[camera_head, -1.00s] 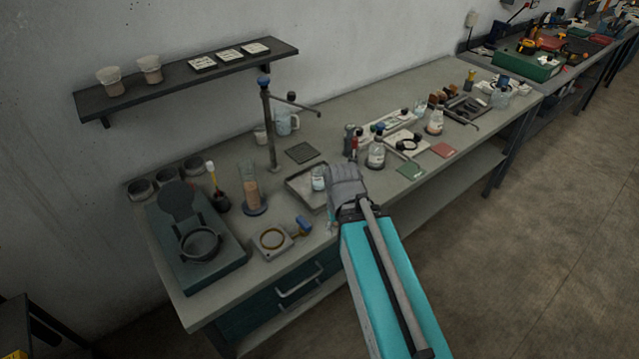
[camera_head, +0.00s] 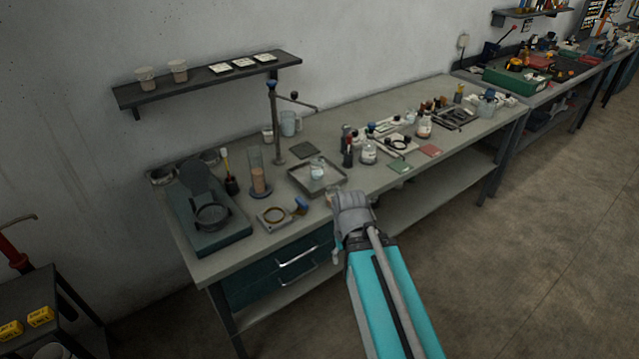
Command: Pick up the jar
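A small clear jar (camera_head: 318,169) with a pale label stands in a shallow grey metal tray (camera_head: 336,184) near the bench's front edge. Other labelled jars stand to its right: one with a dark top (camera_head: 369,152), and a white-labelled one (camera_head: 424,126) farther along. I cannot tell which of these the task means. My gripper (camera_head: 336,212) is at the front edge of the bench, below and right of the tray, apart from the jars. My grey wrist hides most of its fingers, so its opening does not show.
A stand with a side arm (camera_head: 278,125) rises behind the tray. A tall cylinder (camera_head: 257,172), a ring fixture (camera_head: 272,217) and a dark green device (camera_head: 208,217) stand to the left. A wall shelf (camera_head: 210,80) hangs above. The floor (camera_head: 520,260) at right is clear.

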